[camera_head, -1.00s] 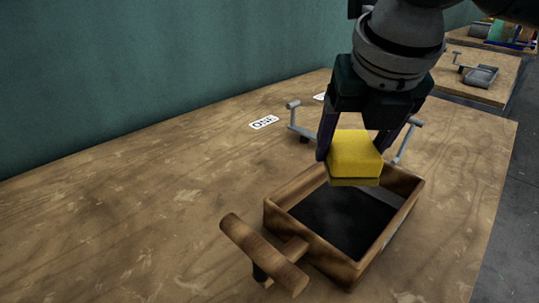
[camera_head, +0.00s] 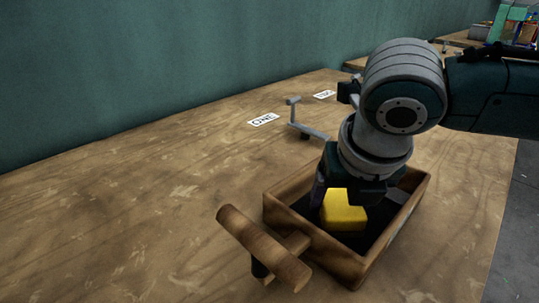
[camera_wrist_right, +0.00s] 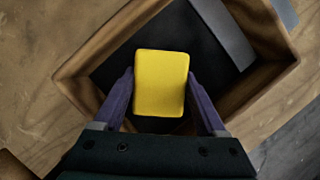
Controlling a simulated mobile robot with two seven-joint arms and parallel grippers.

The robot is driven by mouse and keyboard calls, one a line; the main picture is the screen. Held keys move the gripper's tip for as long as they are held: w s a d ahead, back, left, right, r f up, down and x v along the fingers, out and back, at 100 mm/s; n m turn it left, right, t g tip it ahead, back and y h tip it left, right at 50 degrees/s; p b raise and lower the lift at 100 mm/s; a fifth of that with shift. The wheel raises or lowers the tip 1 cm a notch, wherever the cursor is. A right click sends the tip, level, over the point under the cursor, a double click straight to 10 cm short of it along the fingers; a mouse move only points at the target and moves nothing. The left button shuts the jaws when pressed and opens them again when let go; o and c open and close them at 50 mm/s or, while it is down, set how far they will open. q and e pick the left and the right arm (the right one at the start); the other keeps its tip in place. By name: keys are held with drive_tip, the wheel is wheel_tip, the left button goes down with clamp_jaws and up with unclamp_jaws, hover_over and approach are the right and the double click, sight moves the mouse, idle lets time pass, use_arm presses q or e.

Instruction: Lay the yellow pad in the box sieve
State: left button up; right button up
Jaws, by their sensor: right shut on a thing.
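The yellow pad (camera_head: 344,212) is inside the walls of the wooden box sieve (camera_head: 341,266), low over its dark floor. In the right wrist view the pad (camera_wrist_right: 161,83) sits between the two purple fingers of my right gripper (camera_wrist_right: 161,100), which is shut on it. In the head view my right gripper (camera_head: 340,190) reaches down into the box from above. I cannot tell if the pad touches the floor. The box sieve's wooden rim (camera_wrist_right: 75,72) surrounds the pad in the right wrist view. My left gripper is not in view.
A wooden T-shaped handle (camera_head: 262,245) stands at the box's front left. A grey metal lever (camera_head: 305,122) and white labels (camera_head: 263,119) lie behind it. A grey strip (camera_wrist_right: 222,32) crosses the box's far part. The table's left side is clear.

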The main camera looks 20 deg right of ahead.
drive_tip(key=o, duration=1.2)
drive_tip(key=shift+f, duration=0.1)
drive_tip(key=shift+o, duration=0.2)
